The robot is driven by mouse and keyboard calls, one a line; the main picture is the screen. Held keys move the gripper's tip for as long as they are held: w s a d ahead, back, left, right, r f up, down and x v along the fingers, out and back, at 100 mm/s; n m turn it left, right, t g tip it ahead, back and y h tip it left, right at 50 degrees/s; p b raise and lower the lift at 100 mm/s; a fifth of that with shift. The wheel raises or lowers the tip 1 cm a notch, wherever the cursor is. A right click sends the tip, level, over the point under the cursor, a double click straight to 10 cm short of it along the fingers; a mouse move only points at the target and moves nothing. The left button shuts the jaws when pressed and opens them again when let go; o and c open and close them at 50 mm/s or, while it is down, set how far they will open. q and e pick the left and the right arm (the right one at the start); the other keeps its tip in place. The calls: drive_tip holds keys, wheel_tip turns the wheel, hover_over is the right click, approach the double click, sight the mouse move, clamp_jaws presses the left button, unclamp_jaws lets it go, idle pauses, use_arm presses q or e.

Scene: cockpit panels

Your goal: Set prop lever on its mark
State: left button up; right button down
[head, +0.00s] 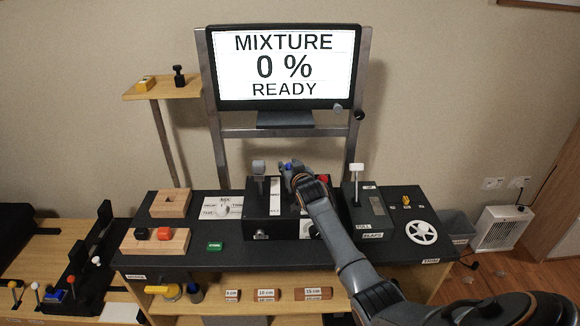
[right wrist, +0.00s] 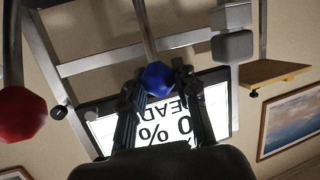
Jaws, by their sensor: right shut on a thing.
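The blue knob (head: 288,166) tops the middle lever of the black lever box (head: 262,207); I take it to be the prop lever. In the right wrist view the blue knob (right wrist: 158,78) sits between the fingers. My right gripper (head: 293,172) is shut on it; the gripper also shows in the right wrist view (right wrist: 160,90). The gripper and arm hide the lever's stem, slot and any mark beside it. A grey-topped lever (head: 258,167) stands to its left, a red-knobbed lever (head: 323,178) to its right. My left gripper is not in view.
The monitor (head: 285,65) behind reads MIXTURE 0 % READY. A flaps box (head: 369,212) with a white-handled lever (head: 356,170) stands right of my arm. A white trim wheel (head: 421,232) is farther right. Wooden blocks (head: 155,243) are at the left.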

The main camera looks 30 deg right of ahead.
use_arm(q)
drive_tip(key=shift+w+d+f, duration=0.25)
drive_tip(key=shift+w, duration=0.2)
use_arm(e)
drive_tip(key=shift+w+d+r, duration=0.2)
drive_tip(key=shift+w+d, duration=0.15)
drive_tip(key=shift+w, duration=0.15)
drive_tip(key=shift+w+d+r, duration=0.15)
drive_tip(key=shift+w+d, duration=0.15)
drive_tip(key=shift+w, duration=0.15)
drive_tip(key=c, duration=1)
unclamp_jaws()
drive_tip(key=shift+f, duration=0.15)
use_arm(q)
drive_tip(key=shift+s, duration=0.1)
use_arm(e)
drive_tip(key=shift+s, duration=0.15)
drive_tip(key=shift+s+a, duration=0.3)
drive_tip(key=shift+s, duration=0.25)
drive_tip(key=v, duration=1)
drive_tip(key=shift+s+r, duration=0.2)
drive_tip(key=shift+s, duration=0.1)
